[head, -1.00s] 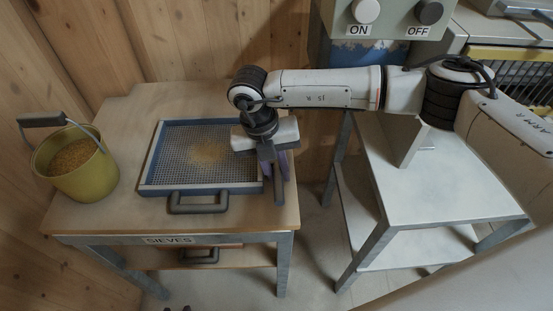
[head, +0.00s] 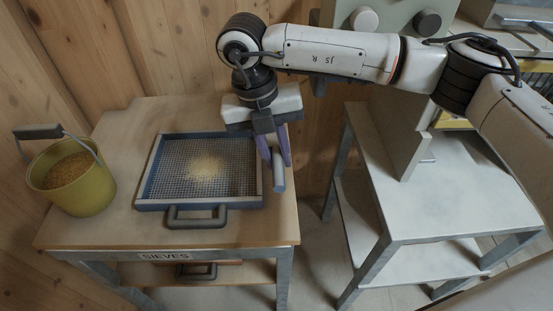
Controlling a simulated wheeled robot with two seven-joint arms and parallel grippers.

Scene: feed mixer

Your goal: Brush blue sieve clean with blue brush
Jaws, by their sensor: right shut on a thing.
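The blue sieve (head: 146,180) lies flat on the wooden table, its dark handle (head: 196,221) facing the front. A patch of pale tan meal (head: 206,167) lies on the middle of its mesh. My right gripper (head: 275,160), with purple fingers, is at the sieve's right edge. It is shut on a grey-blue bar, seemingly the blue brush (head: 279,174), which hangs down beside the sieve's right rim. Its bristles cannot be made out, and I cannot tell whether it touches the table. My left gripper is not in view.
A yellow-green bucket (head: 98,193) of grain stands at the table's left. The table (head: 110,225) is labelled SIEVES and has a lower shelf holding another dark handle. A grey stand (head: 450,195) is at the right, across a floor gap. A control box (head: 385,22) is behind.

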